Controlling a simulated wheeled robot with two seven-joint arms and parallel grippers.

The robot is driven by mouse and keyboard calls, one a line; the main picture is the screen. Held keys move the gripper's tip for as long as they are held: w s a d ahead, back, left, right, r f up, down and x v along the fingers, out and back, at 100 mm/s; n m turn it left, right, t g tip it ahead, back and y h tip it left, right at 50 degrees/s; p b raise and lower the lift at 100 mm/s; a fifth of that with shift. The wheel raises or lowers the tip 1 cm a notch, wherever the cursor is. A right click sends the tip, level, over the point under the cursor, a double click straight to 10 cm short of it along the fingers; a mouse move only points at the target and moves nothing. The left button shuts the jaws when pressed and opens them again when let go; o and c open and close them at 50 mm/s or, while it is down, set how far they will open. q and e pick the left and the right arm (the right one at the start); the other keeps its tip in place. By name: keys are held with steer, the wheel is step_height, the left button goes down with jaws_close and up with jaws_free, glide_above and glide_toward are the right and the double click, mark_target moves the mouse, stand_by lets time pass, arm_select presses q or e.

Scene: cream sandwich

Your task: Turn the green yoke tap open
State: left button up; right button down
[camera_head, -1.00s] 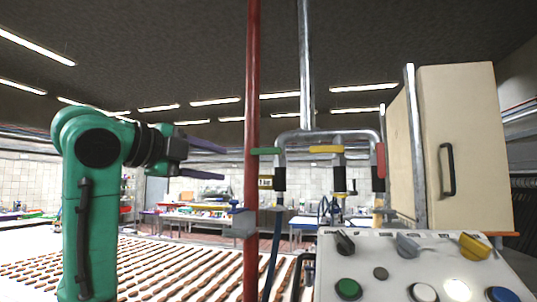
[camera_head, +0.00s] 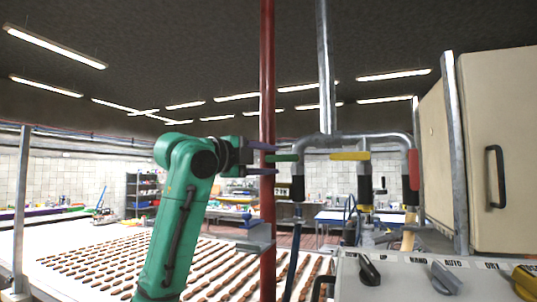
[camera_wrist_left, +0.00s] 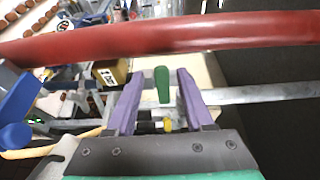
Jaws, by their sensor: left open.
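The green yoke tap handle (camera_head: 283,158) lies roughly level on the left outlet of the steel yoke pipe (camera_head: 345,141) in the head view. My left gripper (camera_head: 272,158) is open, its purple fingers reaching past the red pipe, one above and one below the handle's height. In the left wrist view the green handle (camera_wrist_left: 162,88) shows between the two spread fingers of my left gripper (camera_wrist_left: 158,76), with gaps on both sides. I cannot tell how deep it sits between them. My right gripper is not in view.
The red vertical pipe (camera_head: 267,60) stands close to my left gripper. A yellow handle (camera_head: 350,156) and a red handle (camera_head: 413,170) sit farther right on the yoke. A control panel (camera_head: 400,285) is at lower right, beside a beige cabinet (camera_head: 500,100). A conveyor of biscuits lies below.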

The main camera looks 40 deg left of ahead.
arm_select(q)
steer(key=shift+s+r, duration=0.2)
steer(key=shift+s, duration=0.4)
steer(key=c, duration=0.5)
jaws_close()
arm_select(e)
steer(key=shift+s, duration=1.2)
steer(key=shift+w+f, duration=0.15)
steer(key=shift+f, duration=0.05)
